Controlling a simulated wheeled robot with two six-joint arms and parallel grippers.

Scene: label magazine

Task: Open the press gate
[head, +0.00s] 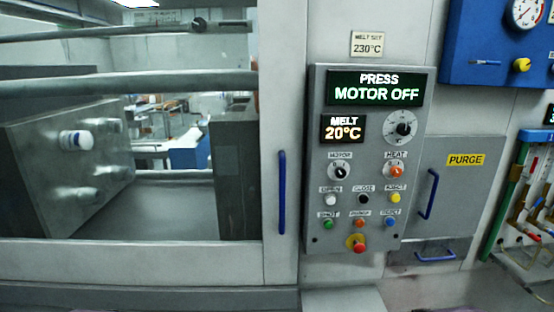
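The press gate (276,110) fills the left of the head view as a pale grey frame around a large window. A vertical blue handle (282,192) is on its right-hand upright. The upright stands beside the control panel, with no clear gap seen. Through the window I see a grey mould block with knobs (70,165), a second upright block (235,175) and horizontal bars (130,84). Neither of my grippers is in view, and nothing touches the handle.
The control panel (316,130) reads "PRESS MOTOR OFF" and "MELT 20°C", with dials and several buttons. Right of it is a grey PURGE door (465,185) with a blue handle (429,194). A blue gauge panel (480,40) and coloured pipes (510,185) stand at far right.

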